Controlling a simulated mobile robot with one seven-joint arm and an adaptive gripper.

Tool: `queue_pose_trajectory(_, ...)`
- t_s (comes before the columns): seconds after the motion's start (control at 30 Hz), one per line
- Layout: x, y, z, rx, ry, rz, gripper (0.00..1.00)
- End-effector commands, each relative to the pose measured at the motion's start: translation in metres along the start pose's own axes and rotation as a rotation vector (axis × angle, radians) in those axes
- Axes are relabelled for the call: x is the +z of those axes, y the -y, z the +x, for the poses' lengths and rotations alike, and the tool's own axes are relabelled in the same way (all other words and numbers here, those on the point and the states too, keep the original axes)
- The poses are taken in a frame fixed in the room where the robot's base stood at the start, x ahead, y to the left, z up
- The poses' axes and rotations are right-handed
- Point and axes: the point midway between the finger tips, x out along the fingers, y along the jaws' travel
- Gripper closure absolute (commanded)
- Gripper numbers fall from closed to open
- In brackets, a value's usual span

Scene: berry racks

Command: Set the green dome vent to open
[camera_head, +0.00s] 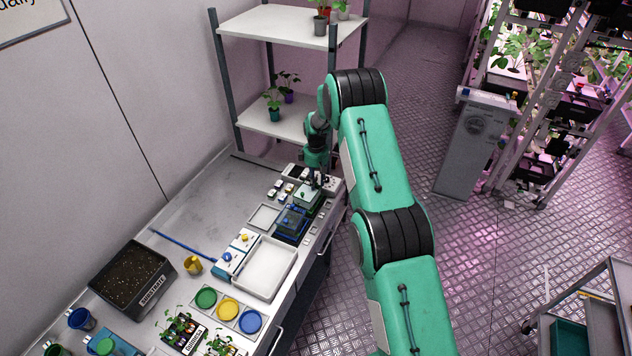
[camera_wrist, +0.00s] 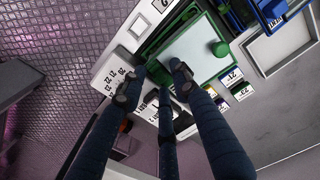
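The green dome (camera_head: 306,197) stands on the bench near its far end, with its pale clear top just below my gripper (camera_head: 317,181). In the wrist view the green-framed dome (camera_wrist: 192,58) shows a pale top with a round green knob (camera_wrist: 220,48), likely its vent; I cannot tell its setting. My gripper (camera_wrist: 155,88) shows there with its dark fingers spread apart and nothing between them. The fingertips lie over the frame's edge, apart from the knob; whether they touch the dome is unclear.
A blue dome (camera_head: 291,219) stands beside the green one. A white tray (camera_head: 266,268) and an empty shallow tray (camera_head: 264,216) lie nearer. Small labelled items (camera_wrist: 241,92) sit close to the dome. A shelf rack (camera_head: 275,121) with plants rises behind the bench.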

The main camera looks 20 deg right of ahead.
Motion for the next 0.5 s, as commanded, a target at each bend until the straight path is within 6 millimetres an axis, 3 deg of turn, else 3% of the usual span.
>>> queue_pose_trajectory(0.03, 0.0, 0.0, -0.0001, 0.0, 0.0, 0.0, 0.83)
queue_pose_trajectory(0.13, 0.0, 0.0, -0.0001, 0.0, 0.0, 0.0, 1.0)
queue_pose_trajectory(0.5, 0.0, -0.0002, -0.0003, 0.0, 0.0, 0.0, 1.0)
